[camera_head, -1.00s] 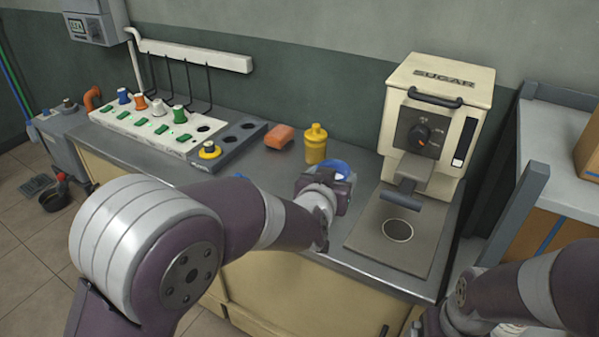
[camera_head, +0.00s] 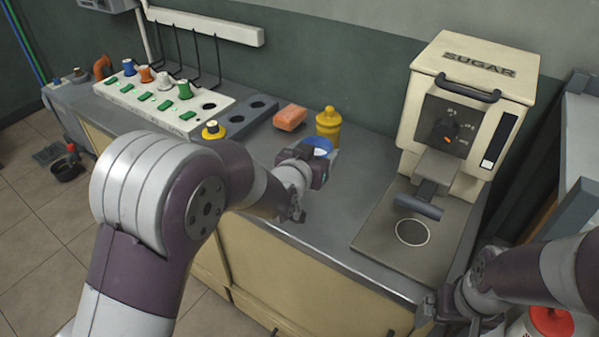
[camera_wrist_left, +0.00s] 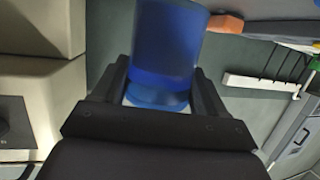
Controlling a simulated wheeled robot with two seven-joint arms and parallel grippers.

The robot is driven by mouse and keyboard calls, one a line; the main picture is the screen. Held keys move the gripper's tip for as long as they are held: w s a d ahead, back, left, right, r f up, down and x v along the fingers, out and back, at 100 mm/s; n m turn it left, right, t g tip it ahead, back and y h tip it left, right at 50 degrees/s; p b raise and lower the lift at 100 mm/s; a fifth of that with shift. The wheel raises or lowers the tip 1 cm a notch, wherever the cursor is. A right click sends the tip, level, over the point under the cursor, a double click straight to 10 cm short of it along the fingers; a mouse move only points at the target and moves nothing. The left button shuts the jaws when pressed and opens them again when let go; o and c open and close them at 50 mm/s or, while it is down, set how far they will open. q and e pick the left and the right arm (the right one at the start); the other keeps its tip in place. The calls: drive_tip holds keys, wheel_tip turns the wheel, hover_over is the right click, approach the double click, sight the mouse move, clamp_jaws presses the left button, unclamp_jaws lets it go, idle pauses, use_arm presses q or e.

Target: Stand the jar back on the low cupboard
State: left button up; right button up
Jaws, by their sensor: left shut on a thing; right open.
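My left gripper (camera_head: 317,165) is shut on a blue, see-through, round vessel (camera_head: 318,146), above or at the grey counter in front of the yellow bottle. In the left wrist view the vessel (camera_wrist_left: 165,40) sits between the two fingers. I cannot tell whether its base touches the counter. A white jar with a red lid (camera_head: 552,322) shows partly at the bottom right, cut by the frame and partly behind my right arm. My right gripper (camera_head: 430,307) is open and empty near the counter's front right corner. The cream-doored cupboard (camera_head: 290,285) stands under the grey counter.
A yellow bottle (camera_head: 328,128) and an orange block (camera_head: 290,117) stand behind the vessel. A cream SUGAR machine (camera_head: 470,95) with a grey plate (camera_head: 375,235) is to the right. A white panel with coloured knobs (camera_head: 150,107) lies left. Front counter centre (camera_head: 330,215) is clear.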

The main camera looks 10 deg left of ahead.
use_arm(q)
drive_tip(key=shift+w+a+f+b, duration=0.15)
drive_tip(key=shift+a+f, duration=0.45)
drive_tip(key=shift+f, duration=0.4)
drive_tip(key=shift+a+f+b, duration=0.1)
drive_tip(key=shift+a+f, duration=0.5)
drive_tip(key=shift+f, duration=0.45)
drive_tip(key=shift+w+a+f+b, duration=0.15)
drive_tip(key=shift+a+f, duration=0.45)
drive_tip(key=shift+f, duration=0.4)
drive_tip(key=shift+s, duration=0.1)
drive_tip(key=o, duration=1.4)
drive_tip(key=shift+f, duration=0.15)
drive_tip(key=shift+c, duration=0.2)
